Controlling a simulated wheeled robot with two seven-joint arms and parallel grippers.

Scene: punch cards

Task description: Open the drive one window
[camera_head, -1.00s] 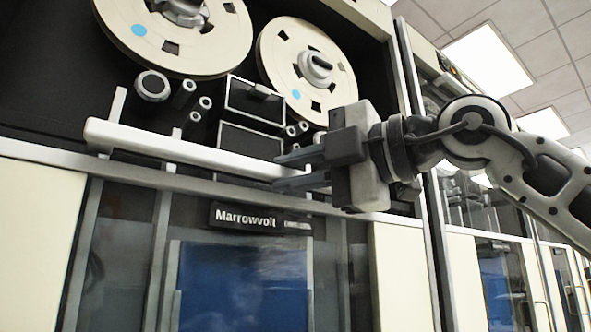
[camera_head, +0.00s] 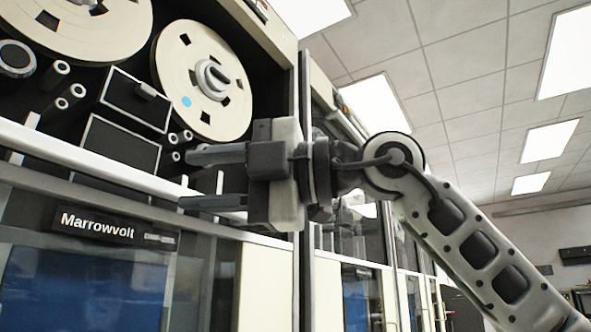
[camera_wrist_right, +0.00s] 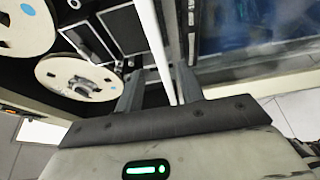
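Drive one is the tape cabinet labelled "Marrowvolt" (camera_head: 97,226). A long white bar (camera_head: 85,158) runs across its front below the tape reels; it also shows in the wrist view (camera_wrist_right: 152,38). My right gripper (camera_head: 184,180) is at the bar's right end, one finger above and one below. In the wrist view the open fingers (camera_wrist_right: 158,92) have the bar between them, with a gap showing on at least one side. I cannot tell the window's pane apart from the dark reel bay. My left gripper is not in view.
Two cream tape reels (camera_head: 208,82) sit in the bay above the bar. A glass panel with blue behind it (camera_head: 85,287) is below the label. More cabinets (camera_head: 345,290) stand to the right. The space right of my arm is free.

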